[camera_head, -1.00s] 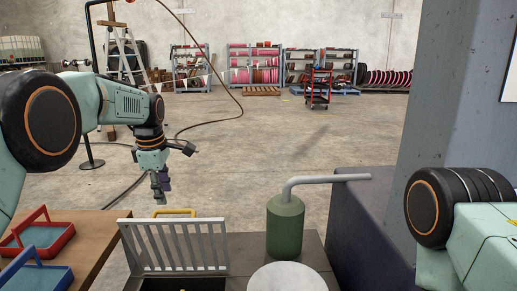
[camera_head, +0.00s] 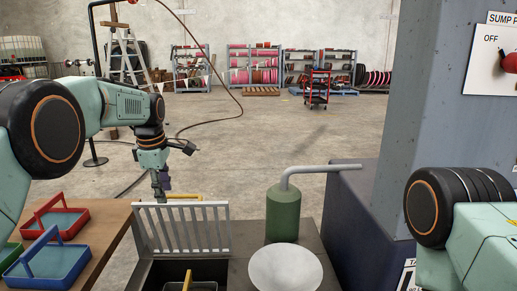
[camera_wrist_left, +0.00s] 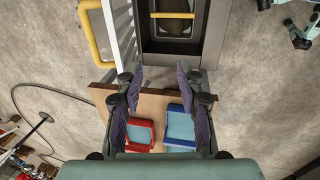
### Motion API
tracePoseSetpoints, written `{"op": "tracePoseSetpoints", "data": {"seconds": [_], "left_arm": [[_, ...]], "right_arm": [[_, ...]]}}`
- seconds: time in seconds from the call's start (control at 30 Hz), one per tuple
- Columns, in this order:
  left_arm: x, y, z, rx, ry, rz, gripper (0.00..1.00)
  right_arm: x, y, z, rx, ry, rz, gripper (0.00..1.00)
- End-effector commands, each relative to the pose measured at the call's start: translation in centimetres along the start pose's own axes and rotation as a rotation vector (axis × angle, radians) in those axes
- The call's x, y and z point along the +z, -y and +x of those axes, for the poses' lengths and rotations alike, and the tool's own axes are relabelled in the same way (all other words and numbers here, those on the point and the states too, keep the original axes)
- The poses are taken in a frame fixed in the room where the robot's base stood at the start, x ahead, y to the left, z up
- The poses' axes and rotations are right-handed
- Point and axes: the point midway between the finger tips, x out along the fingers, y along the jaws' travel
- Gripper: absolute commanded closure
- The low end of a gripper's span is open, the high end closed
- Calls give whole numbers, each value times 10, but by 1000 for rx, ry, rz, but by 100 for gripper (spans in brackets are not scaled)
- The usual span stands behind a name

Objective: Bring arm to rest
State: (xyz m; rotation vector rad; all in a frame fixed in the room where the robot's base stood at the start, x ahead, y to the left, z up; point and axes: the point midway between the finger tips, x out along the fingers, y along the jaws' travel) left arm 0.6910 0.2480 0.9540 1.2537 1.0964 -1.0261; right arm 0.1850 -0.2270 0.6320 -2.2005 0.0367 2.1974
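My left arm comes in from the left in the head view and is bent downward. Its gripper (camera_head: 160,186) hangs at the raised white grate, and the fingertips are partly hidden there. In the left wrist view the two dark finger pads stand wide apart with nothing between them, so the gripper (camera_wrist_left: 163,84) is open and empty. The wooden table top (camera_wrist_left: 152,104) with a red tray and a blue tray shows beyond the fingers. My right arm shows only as a link at the right edge of the head view; its gripper is out of view.
The white grate (camera_head: 190,228) stands upright beside an open pit with a yellow-handled item (camera_head: 187,281). A green cylinder (camera_head: 283,213) with a grey pipe and a pale round disc (camera_head: 286,270) are right of it. A grey column (camera_head: 425,120) stands at right.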

Motion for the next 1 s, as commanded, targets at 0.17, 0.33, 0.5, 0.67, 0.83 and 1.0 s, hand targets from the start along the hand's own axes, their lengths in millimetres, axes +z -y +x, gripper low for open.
{"op": "tracePoseSetpoints", "data": {"seconds": [0.17,0.33,0.5,0.67,0.83,1.0], "left_arm": [[1,-21,0,87,-3,152,63],[2,-35,15,176,-19,309,63],[4,-33,45,246,-48,491,63],[5,-5,100,288,-89,722,63],[4,56,165,297,-131,971,63],[3,140,216,270,-152,1186,63]], "right_arm": [[0,0,0,0,1,0,60],[0,0,0,0,0,0,60],[0,0,0,0,0,0,60],[0,0,0,0,0,0,60],[0,0,0,0,0,0,60],[0,0,0,0,0,0,60]]}}
